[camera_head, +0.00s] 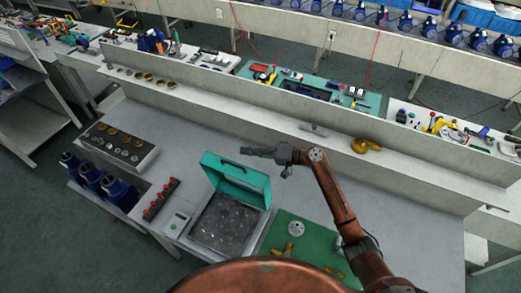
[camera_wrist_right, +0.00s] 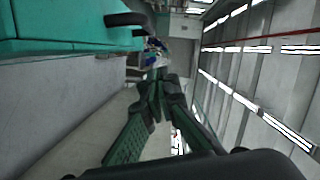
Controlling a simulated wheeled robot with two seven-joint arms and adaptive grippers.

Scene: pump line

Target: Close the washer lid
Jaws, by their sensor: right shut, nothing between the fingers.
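The washer is a grey box (camera_head: 192,233) on the workbench with a speckled interior. Its teal lid (camera_head: 222,177) stands open, tilted up at the back, with a dark handle near its top edge. In the right wrist view the lid (camera_wrist_right: 60,20) fills the upper left, with its black handle (camera_wrist_right: 127,19) beside the fingers. My right gripper (camera_head: 244,150) is shut and empty, pointing left just behind and above the lid's top edge. It also shows in the wrist view (camera_wrist_right: 157,82). I cannot tell whether it touches the lid. My left gripper is not in view.
A green mat (camera_head: 312,249) with brass parts and a silver disc (camera_head: 296,228) lies right of the washer. A red-knobbed rack (camera_head: 160,199), a parts tray (camera_head: 117,145) and blue pumps (camera_head: 118,191) are left. A raised shelf (camera_head: 235,110) runs behind.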

